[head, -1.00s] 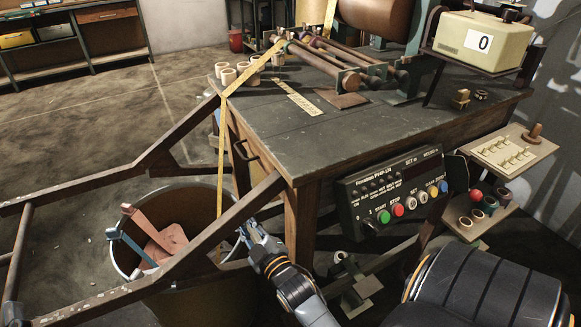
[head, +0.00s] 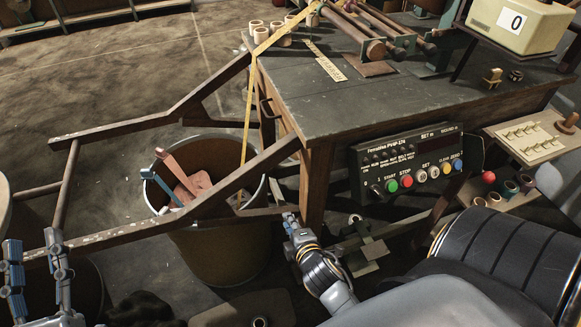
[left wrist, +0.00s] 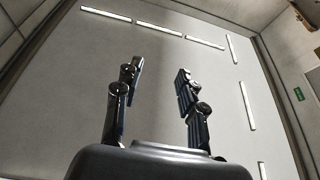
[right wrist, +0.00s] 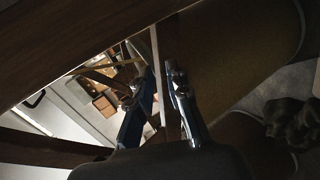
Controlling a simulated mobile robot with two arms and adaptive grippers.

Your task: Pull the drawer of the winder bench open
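The winder bench (head: 375,105) has a dark top and wooden sides. A dark handle (head: 266,110) shows on its left end, above the bin. The drawer face there is narrow and dark in the head view; it looks closed, but I cannot be sure. My right gripper (head: 289,221) is low beside the bench's front leg, well below the handle. In the right wrist view its fingers (right wrist: 160,100) are apart, with a thin pale strip visible between them. My left gripper (head: 36,262) is at the lower left, far from the bench. Its fingers (left wrist: 155,90) are apart and empty, facing the ceiling.
A wooden frame (head: 160,125) juts left from the bench, its front beam crossing below the handle. A bin (head: 215,255) with scraps stands beneath it. Yellow tape (head: 249,125) hangs down past the handle into the bin. A control panel (head: 412,165) is on the bench front.

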